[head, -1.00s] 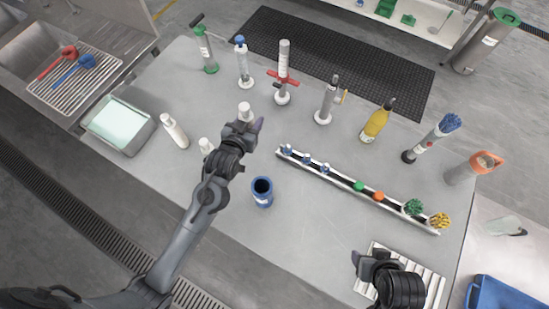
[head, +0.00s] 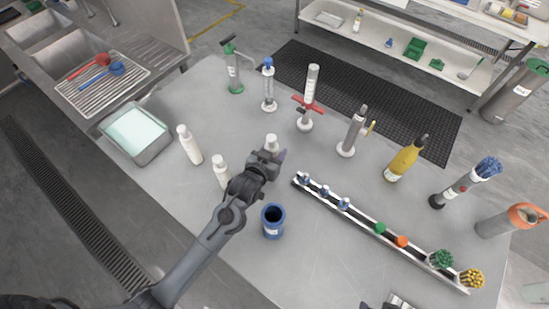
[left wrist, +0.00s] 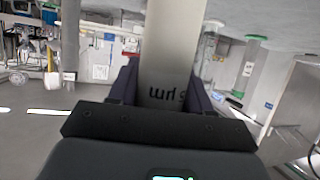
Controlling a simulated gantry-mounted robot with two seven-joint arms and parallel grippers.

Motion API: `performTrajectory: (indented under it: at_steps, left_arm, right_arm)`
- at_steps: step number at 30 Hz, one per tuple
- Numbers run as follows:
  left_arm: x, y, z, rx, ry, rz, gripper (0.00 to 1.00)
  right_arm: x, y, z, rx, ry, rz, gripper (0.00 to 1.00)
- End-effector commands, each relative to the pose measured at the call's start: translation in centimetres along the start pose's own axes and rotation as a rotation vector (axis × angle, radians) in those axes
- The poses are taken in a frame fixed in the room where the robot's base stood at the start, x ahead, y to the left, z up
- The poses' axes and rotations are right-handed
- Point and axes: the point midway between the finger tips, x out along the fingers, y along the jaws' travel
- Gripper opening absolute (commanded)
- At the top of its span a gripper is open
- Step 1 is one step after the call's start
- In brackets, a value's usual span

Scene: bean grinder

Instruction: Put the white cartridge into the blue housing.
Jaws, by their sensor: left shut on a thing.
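The white cartridge (head: 271,143) is held in my left gripper (head: 268,158), above the middle-left of the table. In the left wrist view the same white cylinder (left wrist: 172,50), with dark lettering, stands between the two dark fingers (left wrist: 165,85), which close on it from both sides. In the head view the gripper hides its lower part. The blue housing (head: 272,222) stands upright on the table with its dark round mouth up, below the left gripper in the picture and apart from it. Only a dark sliver of my right gripper (head: 380,305) shows at the bottom edge.
White bottles (head: 188,143) (head: 221,172) stand left of the left gripper. A rail (head: 350,215) with small coloured parts lies right of the housing. Several upright tools and a yellow bottle (head: 405,160) line the back. A tray (head: 137,133) sits at left. Table below the rail is clear.

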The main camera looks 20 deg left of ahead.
Motion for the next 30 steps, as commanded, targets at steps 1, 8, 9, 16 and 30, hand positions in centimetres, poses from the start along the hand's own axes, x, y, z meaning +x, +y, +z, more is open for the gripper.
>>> performTrajectory:
  at_steps: [1, 8, 9, 16, 30]
  left_arm:
    - [0.1, 0.0, 0.4, 0.001, -0.001, 0.000, 0.17]
    - [1.2, 0.0, 2.9, 0.000, -0.002, 0.000, 0.17]
    - [1.3, 0.0, 3.1, 0.000, 0.000, 0.001, 0.17]
    - [1.3, 0.0, 3.2, 0.000, 0.000, 0.001, 0.17]
    - [1.4, 0.0, 3.5, 0.000, -0.001, 0.000, 0.74]
  right_arm:
    - [0.1, 0.0, 0.0, 0.001, 0.000, -0.001, 0.60]
    - [0.5, -0.1, 0.1, 0.001, 0.001, -0.001, 0.60]
    - [0.5, 0.0, 0.1, 0.001, 0.001, -0.001, 0.60]
    - [0.5, 0.0, 0.1, -0.002, 0.000, 0.001, 0.60]
    - [0.5, 0.2, 0.2, -0.009, -0.001, 0.006, 0.60]
